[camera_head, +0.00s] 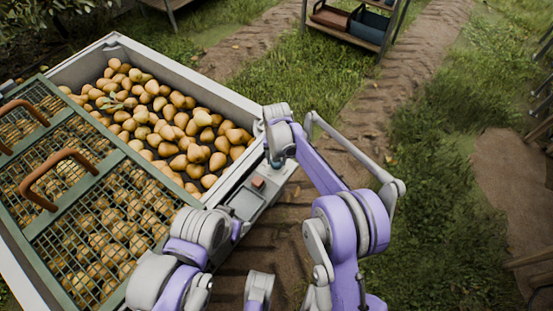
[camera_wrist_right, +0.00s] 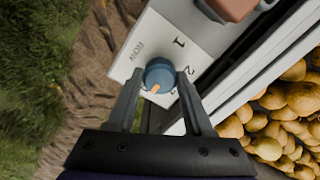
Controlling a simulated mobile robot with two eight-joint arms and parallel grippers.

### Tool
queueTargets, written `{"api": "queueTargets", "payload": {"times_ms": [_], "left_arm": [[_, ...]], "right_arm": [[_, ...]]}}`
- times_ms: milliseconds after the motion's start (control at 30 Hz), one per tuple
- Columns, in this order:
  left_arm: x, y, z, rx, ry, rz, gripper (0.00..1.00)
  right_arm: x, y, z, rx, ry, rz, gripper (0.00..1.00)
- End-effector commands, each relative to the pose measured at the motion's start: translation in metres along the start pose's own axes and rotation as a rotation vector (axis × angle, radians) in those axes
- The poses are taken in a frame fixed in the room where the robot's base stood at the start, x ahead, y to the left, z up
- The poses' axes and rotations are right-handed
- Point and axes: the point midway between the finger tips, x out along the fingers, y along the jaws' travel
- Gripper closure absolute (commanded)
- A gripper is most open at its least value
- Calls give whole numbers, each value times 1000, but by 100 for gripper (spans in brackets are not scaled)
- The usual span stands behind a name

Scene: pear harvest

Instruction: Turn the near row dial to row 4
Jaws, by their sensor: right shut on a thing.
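The row dial (camera_wrist_right: 160,72) is a round blue knob with an orange pointer mark, on a white plate marked ROW in the right wrist view. The numerals 1 and 2 show beside it; a further mark lower down is partly hidden by a finger. The orange mark faces down the picture, towards my gripper's palm. My right gripper (camera_wrist_right: 160,78) is shut on the dial, one finger on each side. My left gripper is not distinguishable there.
A large grey crate (camera_head: 190,62) full of pears (camera_head: 165,115) is on the left. Green mesh lids (camera_head: 100,135) with brown handles cover its near part. A reddish-brown block (camera_wrist_right: 232,8) stands near the dial. A shelf with bins (camera_head: 350,22) stands at the back; grass and dirt tracks lie right.

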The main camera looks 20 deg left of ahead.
Motion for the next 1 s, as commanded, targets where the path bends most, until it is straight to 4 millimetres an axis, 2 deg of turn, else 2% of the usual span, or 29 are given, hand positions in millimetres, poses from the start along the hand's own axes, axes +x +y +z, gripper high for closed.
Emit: {"api": "queueTargets", "payload": {"times_ms": [300, 700, 733, 867, 900, 1000], "left_arm": [[0, 0, 0, 0, 0, 0, 35], [0, 0, 0, 0, 0, 0, 35], [0, 0, 0, 0, 0, 0, 35], [0, 0, 0, 0, 0, 0, 35], [0, 0, 0, 0, 0, 0, 35], [0, 0, 0, 0, 0, 0, 35]], "right_arm": [[0, 0, 0, 73, 0, 0, 100], [0, 0, 0, 79, 0, 0, 100], [0, 0, 0, 79, 0, 0, 45], [0, 0, 0, 78, 0, 0, 21], [0, 0, 0, 78, 0, 0, 18], [0, 0, 0, 78, 0, 0, 18]]}}
